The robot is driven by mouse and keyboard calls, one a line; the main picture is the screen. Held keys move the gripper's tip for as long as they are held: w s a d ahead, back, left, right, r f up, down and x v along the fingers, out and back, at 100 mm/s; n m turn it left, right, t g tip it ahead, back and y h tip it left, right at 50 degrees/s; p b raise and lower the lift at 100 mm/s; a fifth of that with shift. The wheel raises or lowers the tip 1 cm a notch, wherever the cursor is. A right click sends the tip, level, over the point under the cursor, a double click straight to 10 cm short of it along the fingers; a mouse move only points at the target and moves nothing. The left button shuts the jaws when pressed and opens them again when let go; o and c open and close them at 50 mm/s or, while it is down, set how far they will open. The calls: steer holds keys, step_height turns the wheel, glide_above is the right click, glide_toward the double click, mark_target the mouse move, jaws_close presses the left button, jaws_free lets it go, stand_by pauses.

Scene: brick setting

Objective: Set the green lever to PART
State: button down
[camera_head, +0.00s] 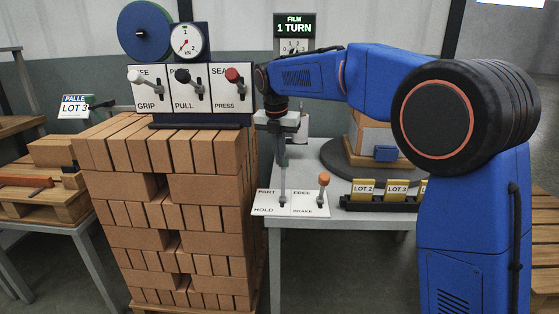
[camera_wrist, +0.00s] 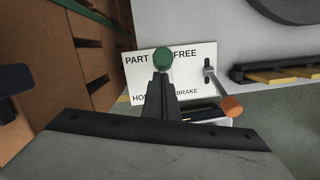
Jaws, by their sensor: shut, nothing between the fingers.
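The label plate (camera_head: 265,203) lies at the near left corner of the grey table. It reads PART at the far side and HOLD at the near side, with FREE and BRAKE beside them. The green lever's rod (camera_head: 282,188) rises nearly upright from the plate, its top close under my gripper (camera_head: 283,148). In the wrist view the round green knob (camera_wrist: 162,59) shows just beyond the tips of my gripper (camera_wrist: 161,82), beside the word PART. My fingers are shut with nothing between them. I cannot tell whether they touch the knob. The lever's slot is hidden in the wrist view.
An orange-knobbed lever (camera_head: 324,180) stands just right on the same plate. A tall brick stack (camera_head: 205,188) rises close on the left, with a panel of three levers (camera_head: 190,88) on top. A rack with lot cards (camera_head: 380,205) and a turntable (camera_head: 340,160) stand to the right.

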steer(key=shift+w, duration=0.9)
steer(key=shift+w+d, duration=0.15)
step_height(320, 180, up, 11)
steer(key=s+a, duration=0.2)
steer(key=shift+r, duration=0.15)
stand_by(0.4)
steer(key=shift+s, duration=0.1)
